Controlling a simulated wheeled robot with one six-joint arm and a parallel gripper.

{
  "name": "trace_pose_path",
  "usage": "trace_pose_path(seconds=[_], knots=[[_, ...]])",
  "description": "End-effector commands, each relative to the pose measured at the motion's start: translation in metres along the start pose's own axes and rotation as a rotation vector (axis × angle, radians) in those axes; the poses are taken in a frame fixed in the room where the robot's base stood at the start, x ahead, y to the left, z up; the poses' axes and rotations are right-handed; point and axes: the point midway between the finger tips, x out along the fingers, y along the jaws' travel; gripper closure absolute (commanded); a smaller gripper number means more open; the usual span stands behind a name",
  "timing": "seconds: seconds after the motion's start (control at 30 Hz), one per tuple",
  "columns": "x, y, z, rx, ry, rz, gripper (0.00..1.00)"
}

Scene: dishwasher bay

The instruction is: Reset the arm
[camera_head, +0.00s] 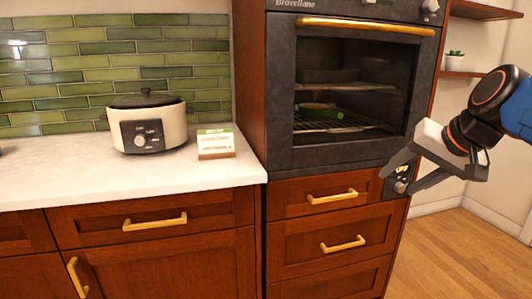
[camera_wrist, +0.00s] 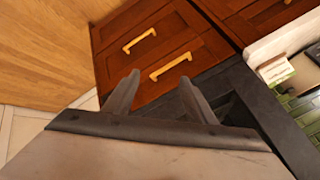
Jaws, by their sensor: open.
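My gripper (camera_head: 397,182) is at the right in the head view, in front of the oven's lower right corner. Its two fingers are spread apart with nothing between them. In the wrist view my gripper (camera_wrist: 159,78) is also open and empty, with brass-handled wooden drawers beyond the fingers. A round oven knob (camera_head: 400,187) under an "OFF" display shows close to the fingertips in the head view. I cannot tell whether the fingers touch it.
The dark oven (camera_head: 345,155) has a window showing racks and a green item (camera_head: 318,112) inside. A white cooker (camera_head: 150,128) and a small sign card (camera_head: 215,143) stand on the pale counter (camera_head: 60,180). Wooden floor (camera_head: 450,255) is clear at the right.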

Motion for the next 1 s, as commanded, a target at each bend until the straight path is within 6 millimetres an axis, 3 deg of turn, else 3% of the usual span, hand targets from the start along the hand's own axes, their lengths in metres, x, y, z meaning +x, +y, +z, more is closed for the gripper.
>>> trace_pose_path(seconds=[0.03, 0.2, 0.4, 0.6, 1.0], knots=[[0.011, 0.008, 0.032, -0.047, -0.029, 0.028, 0.49], [0.044, 0.049, 0.121, -0.209, -0.106, 0.130, 0.49], [0.071, 0.097, 0.200, -0.386, -0.169, 0.219, 0.49], [0.082, 0.121, 0.229, -0.467, -0.190, 0.257, 0.49], [0.082, 0.122, 0.231, -0.472, -0.192, 0.259, 0.49]])
